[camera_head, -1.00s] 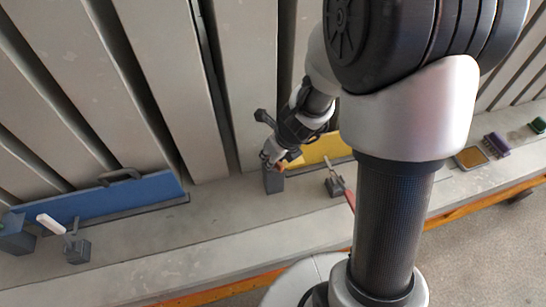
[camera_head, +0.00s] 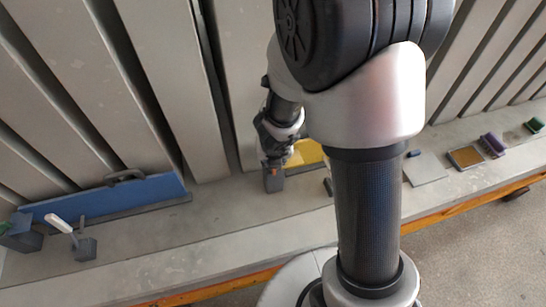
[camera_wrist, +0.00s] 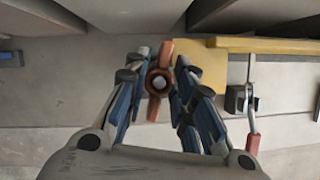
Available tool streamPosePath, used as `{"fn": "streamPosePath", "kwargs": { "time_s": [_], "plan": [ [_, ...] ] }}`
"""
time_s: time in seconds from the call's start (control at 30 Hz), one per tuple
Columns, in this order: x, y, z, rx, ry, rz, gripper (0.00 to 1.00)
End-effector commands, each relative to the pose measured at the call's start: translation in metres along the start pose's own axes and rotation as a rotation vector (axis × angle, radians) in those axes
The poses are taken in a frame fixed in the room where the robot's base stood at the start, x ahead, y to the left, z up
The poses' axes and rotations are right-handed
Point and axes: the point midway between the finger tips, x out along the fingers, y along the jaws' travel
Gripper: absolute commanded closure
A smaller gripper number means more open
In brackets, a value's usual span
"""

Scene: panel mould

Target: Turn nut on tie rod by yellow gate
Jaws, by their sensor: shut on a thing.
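The nut (camera_wrist: 166,52) is copper-orange with two wings, one pointing up and one down in the wrist view. The pale round end of the tie rod (camera_wrist: 159,83) shows in its middle. My gripper (camera_wrist: 160,86) is shut on the nut, with a blue-grey finger on each side. In the head view my gripper (camera_head: 274,160) is above a dark grey block (camera_head: 273,181), with a little orange showing there. The yellow gate (camera_head: 308,153) is just right of it, partly behind my arm. It also shows in the wrist view (camera_wrist: 275,45).
A clamp with a red handle (camera_wrist: 252,140) stands right of the nut. A blue gate (camera_head: 110,200) with a black handle and a white-levered clamp (camera_head: 85,249) are at left. A grey plate (camera_head: 425,168), a tan tray (camera_head: 466,157) and purple and green items lie at right.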

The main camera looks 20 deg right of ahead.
Motion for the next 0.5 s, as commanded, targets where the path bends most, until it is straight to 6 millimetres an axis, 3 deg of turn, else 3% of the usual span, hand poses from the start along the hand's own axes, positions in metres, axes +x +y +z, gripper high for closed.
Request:
{"fn": "streamPosePath", "kwargs": {
  "time_s": [0.27, 0.5],
  "plan": [
    [-0.0005, 0.0011, 0.0013, 0.026, -0.002, -0.009, 1.0],
    [-0.0018, 0.0012, 0.002, 0.263, -0.002, -0.108, 1.0]
  ]
}}
